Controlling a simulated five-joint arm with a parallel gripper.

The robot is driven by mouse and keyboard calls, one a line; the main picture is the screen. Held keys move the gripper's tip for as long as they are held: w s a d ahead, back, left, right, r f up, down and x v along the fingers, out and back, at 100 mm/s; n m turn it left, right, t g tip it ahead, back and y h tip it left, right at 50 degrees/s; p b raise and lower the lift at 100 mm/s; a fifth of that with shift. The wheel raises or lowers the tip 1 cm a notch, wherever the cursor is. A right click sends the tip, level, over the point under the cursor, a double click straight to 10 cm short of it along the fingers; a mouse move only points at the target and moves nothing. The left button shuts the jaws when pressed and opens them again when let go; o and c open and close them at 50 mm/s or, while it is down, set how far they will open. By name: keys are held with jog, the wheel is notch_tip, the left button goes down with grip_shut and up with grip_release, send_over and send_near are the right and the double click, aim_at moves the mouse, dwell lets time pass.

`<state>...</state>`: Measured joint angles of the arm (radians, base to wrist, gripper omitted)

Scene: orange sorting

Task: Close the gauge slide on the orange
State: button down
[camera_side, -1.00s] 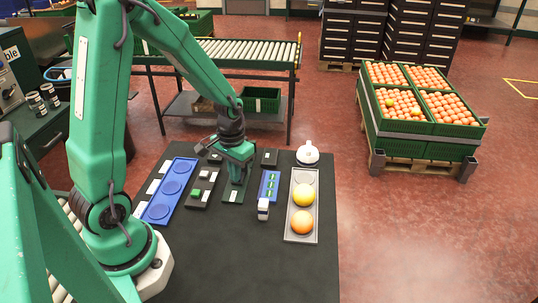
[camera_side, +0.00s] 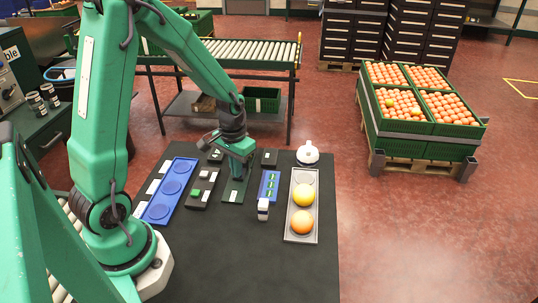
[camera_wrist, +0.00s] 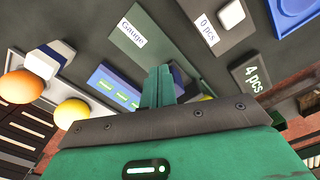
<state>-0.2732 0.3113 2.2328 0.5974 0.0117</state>
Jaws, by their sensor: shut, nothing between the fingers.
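My gripper (camera_side: 238,178) is shut with nothing in it, low over the green gauge plate (camera_side: 231,196). In the wrist view its fingers (camera_wrist: 158,85) are together, pointing toward the plate labelled "Gauge" (camera_wrist: 132,38). The slide itself cannot be made out, as the gripper covers part of the gauge. An orange-yellow sliver (camera_wrist: 206,97) shows just right of the fingers, mostly hidden. An orange fruit (camera_side: 302,222) and a yellow one (camera_side: 303,195) sit in the grey tray (camera_side: 289,232). They also show at the left of the wrist view.
A blue block with green marks (camera_side: 269,186) and a small white-topped object (camera_side: 263,207) stand right of the gauge. The front of the black table is clear.

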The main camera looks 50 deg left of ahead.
jog(key=shift+w+a, duration=0.9)
jog(key=shift+w, duration=0.1)
dwell(3.4)
jog(key=shift+d, duration=0.1)
jog(key=shift+s+d, duration=0.55)
jog(key=shift+s, duration=0.15)
jog(key=shift+s+d, duration=0.1)
jog(key=shift+r, duration=0.15)
notch_tip(320, 180, up, 8)
dwell(1.4)
